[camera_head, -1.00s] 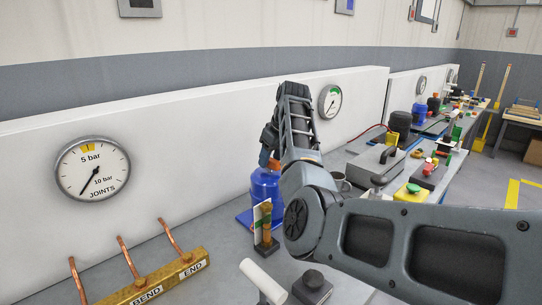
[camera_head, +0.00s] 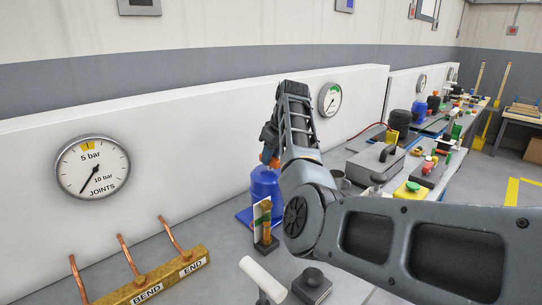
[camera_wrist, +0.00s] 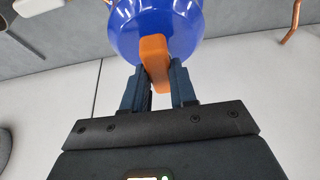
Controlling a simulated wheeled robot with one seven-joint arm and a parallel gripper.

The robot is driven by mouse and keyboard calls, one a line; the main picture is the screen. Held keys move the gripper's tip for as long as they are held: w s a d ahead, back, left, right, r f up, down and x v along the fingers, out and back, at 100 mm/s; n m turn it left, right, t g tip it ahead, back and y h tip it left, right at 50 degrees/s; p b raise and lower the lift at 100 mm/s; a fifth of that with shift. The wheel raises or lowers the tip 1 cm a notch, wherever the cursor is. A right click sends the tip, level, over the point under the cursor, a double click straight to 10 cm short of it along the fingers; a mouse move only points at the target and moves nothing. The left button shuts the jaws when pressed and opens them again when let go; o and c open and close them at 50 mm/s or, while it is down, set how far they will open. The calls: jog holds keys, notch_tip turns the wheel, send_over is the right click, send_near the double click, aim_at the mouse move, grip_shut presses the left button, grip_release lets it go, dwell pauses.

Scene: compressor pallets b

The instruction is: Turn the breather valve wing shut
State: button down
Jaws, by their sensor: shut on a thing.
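The blue vessel (camera_head: 265,187) stands on the bench against the white wall panel. The orange wing (camera_wrist: 155,58) on it shows close up in the wrist view, beside the blue vessel body (camera_wrist: 158,22). My gripper (camera_wrist: 161,78) is shut on the orange wing, with one dark finger on each side of it. In the head view the gripper (camera_head: 268,155) points down at the top of the vessel. My arm hides part of the wing and vessel there, so the wing's angle is hard to tell.
A brass manifold (camera_head: 160,276) with copper pipes lies at the front left. A gauge (camera_head: 92,168) hangs on the panel above it. A small stand (camera_head: 264,232) is in front of the vessel, and a grey case (camera_head: 376,163) stands right of my arm.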

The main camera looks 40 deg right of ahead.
jog(key=shift+f+m, duration=0.1)
jog(key=shift+m, duration=0.3)
jog(key=m+h, duration=0.1)
jog(key=m, duration=0.2)
jog(key=shift+a+m+h, duration=0.1)
jog(key=shift+m+h, duration=0.2)
jog(key=shift+h, duration=0.1)
jog(key=m, duration=0.2)
jog(key=m+g+h, duration=0.1)
jog(key=m, duration=0.2)
jog(key=shift+a+f+g+h, duration=0.1)
jog(key=shift+a+g+h, duration=0.05)
jog(key=shift+g+h, duration=0.15)
jog(key=m+g+h, duration=0.1)
jog(key=m, duration=0.4)
jog(key=shift+w+b, duration=0.15)
jog(key=shift+b, duration=0.25)
jog(key=shift+w+a+m+g+b, duration=0.1)
jog(key=shift+m+g+b, duration=0.75)
jog(key=shift+m, duration=0.85)
jog(key=c, duration=0.9)
grip_release()
jog(key=shift+r, duration=0.2)
